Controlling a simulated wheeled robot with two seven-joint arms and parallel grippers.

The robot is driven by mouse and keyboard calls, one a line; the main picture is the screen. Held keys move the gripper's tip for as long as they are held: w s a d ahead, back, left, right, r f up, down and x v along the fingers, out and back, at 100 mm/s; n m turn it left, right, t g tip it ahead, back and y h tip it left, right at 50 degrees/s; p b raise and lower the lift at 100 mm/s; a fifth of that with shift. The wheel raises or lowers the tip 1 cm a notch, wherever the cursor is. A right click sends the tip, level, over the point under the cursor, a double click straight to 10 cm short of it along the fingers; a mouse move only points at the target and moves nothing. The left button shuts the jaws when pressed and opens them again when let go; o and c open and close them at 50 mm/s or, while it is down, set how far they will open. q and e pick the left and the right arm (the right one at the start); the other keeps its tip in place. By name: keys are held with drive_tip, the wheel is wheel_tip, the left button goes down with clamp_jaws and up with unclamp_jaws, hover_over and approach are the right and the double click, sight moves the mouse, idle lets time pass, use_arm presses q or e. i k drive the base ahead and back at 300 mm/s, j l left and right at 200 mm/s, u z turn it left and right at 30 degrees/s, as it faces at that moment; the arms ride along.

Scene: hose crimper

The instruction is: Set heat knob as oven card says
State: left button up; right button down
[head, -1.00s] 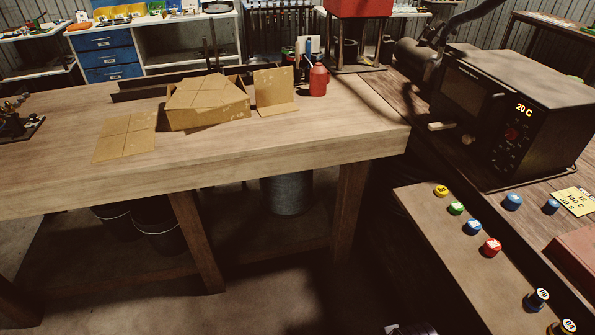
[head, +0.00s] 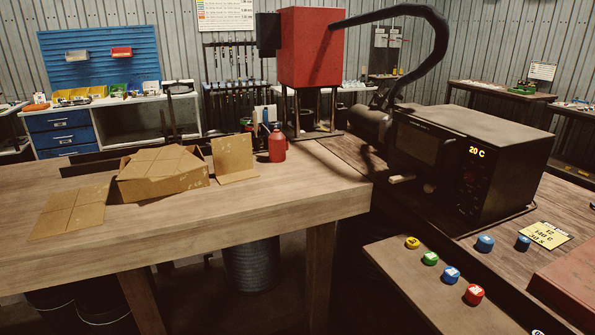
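The black oven (head: 465,155) stands at the right on the wooden bench. Its lit display (head: 478,151) reads 20 C. The dark control panel below the display holds the heat knob (head: 468,177), a small reddish spot; its pointer setting is too small to read. The yellow card (head: 543,234) lies flat on the bench in front of the oven. It has three lines: 12, a temperature in C that looks like 140 or 180, and 30 s. Neither of my grippers is in view.
Yellow, green, blue and red caps (head: 473,294) sit on a ledge in front of the oven. Two blue caps (head: 485,243) stand near the card. A red case (head: 568,285) is at the lower right. Cardboard (head: 163,175) and a red bottle (head: 277,147) stand on the left table.

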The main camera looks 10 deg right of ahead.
sight(470, 176)
drive_tip(key=z, duration=1.25)
drive_tip(key=i+j, duration=0.1)
drive_tip(key=j+z, duration=0.05)
